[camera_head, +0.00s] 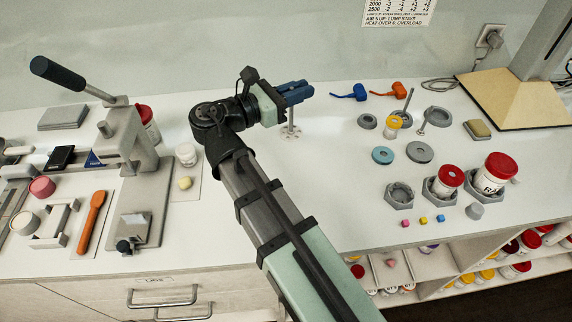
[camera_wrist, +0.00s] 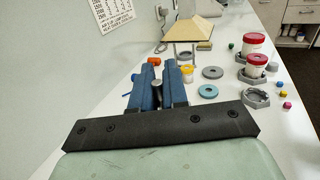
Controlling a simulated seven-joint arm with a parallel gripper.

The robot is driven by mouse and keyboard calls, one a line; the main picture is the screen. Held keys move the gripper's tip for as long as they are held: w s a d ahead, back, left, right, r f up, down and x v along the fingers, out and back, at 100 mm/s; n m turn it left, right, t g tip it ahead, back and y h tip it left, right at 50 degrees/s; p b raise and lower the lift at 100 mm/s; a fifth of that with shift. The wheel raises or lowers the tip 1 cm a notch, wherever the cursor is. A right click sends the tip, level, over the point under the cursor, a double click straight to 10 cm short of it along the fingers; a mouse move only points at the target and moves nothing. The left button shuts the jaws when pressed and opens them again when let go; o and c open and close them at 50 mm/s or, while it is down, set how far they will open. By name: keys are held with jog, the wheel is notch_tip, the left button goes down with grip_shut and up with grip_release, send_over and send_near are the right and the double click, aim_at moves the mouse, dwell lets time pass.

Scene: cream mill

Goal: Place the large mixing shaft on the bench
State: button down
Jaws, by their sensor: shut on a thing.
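My gripper (camera_head: 298,92) has blue fingers and is shut on the large mixing shaft (camera_head: 291,118), a grey rod with a pale, holed disc at its lower end. The shaft hangs upright below the fingers over the white bench (camera_head: 335,185). I cannot tell whether the disc touches the bench top. In the wrist view the shaft's grey top (camera_wrist: 157,85) shows between the two fingers of my gripper (camera_wrist: 158,85); the rest of it is hidden.
Grey rings, a blue ring (camera_head: 382,155), thin rods and red-lidded jars (camera_head: 494,172) stand to the right. The bench is clear just right of the shaft.

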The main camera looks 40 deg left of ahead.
aim_at(292, 135)
jog(key=shift+s+d+f, duration=0.1)
jog(key=shift+s+f, duration=0.25)
jog(key=shift+f, duration=1.25)
jog(key=shift+s+f, duration=0.4)
jog(key=shift+f, duration=1.25)
jog(key=shift+s+d+f, duration=0.1)
jog(key=shift+s+f, duration=0.25)
jog(key=shift+f, duration=1.25)
jog(key=shift+a+f, duration=0.1)
jog(key=shift+f, duration=0.05)
jog(key=c, duration=1.1)
grip_release()
jog(key=shift+c, duration=0.2)
jog(key=shift+h, duration=0.3)
jog(key=v, duration=1.2)
jog(key=shift+r, duration=0.25)
